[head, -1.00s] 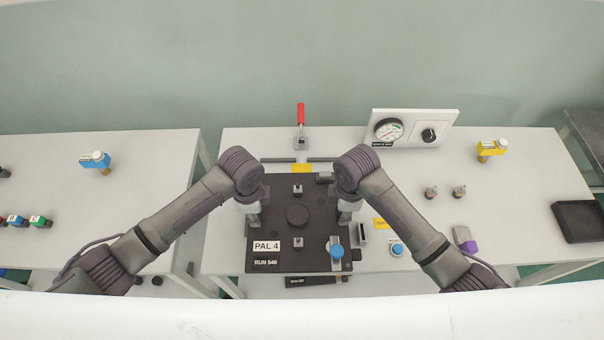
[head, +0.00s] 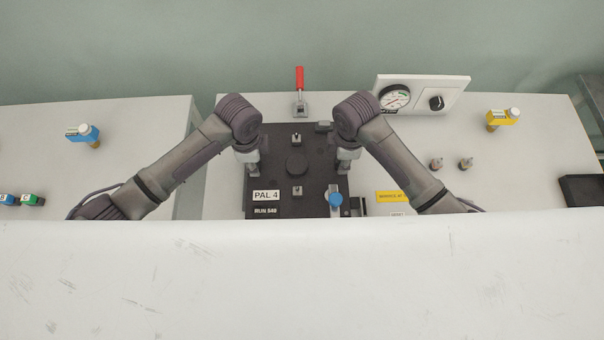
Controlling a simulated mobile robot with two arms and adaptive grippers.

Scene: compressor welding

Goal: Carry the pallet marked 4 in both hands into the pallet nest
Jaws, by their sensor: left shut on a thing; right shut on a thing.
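The pallet marked 4 (head: 265,165) is a dark plate with a round centre boss, a "PAL 4" label and a blue knob (head: 335,200) near its front right corner. It lies level over the middle bench. My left gripper (head: 252,166) is shut on its left side and my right gripper (head: 344,166) is shut on its right side. The far edge of the pallet is close to the red-handled clamp (head: 300,105). The pallet nest cannot be made out; the pallet covers the bench there. I cannot tell whether the pallet touches the bench.
A pressure gauge panel (head: 455,98), two small fittings (head: 465,163) and a yellow device (head: 503,118) stand on the bench to the right. A black tray (head: 582,190) is at far right. A blue device (head: 83,134) stands on the left bench. A pale surface hides the bottom.

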